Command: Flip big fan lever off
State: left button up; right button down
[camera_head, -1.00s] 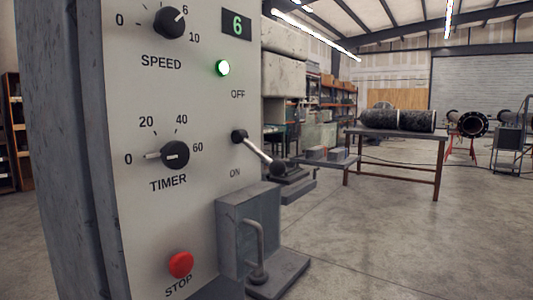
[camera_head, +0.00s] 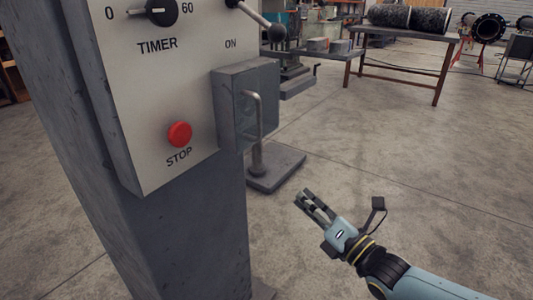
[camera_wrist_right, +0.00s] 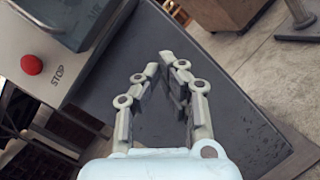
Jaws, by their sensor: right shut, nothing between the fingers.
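The fan lever (camera_head: 252,16) is on the control panel at the top of the head view. It has a metal rod and a dark ball knob (camera_head: 276,32) tilted down to the right, above and beside the word ON. Its pivot is cut off at the top edge. My right gripper (camera_head: 307,198) is below and to the right of the panel, well apart from the lever. It is shut and empty. In the right wrist view the gripper's fingertips (camera_wrist_right: 170,62) come together in front of the grey column. My left gripper is not in view.
The red STOP button (camera_head: 179,134) and TIMER knob (camera_head: 161,11) are on the panel face. A table with pipes (camera_head: 420,45) stands behind. The floor around my right arm is clear.

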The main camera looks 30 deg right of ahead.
aim_at(258, 17)
notch_tip(258, 17, up, 22)
jog(key=w+a+n+t+y+b, duration=0.1)
jog(key=a+n+t+y+b, duration=0.1)
jog(key=n+y, duration=0.8)
jog(key=n+t+b, duration=0.1)
jog(key=n, duration=0.1)
jog(key=shift+a+n+t+y, duration=0.3)
jog(key=shift+a+n+t, duration=0.05)
jog(key=shift+n+t, duration=0.05)
jog(key=shift+w+r, duration=0.15)
jog(key=x, duration=1)
jog(key=shift+p, duration=0.45)
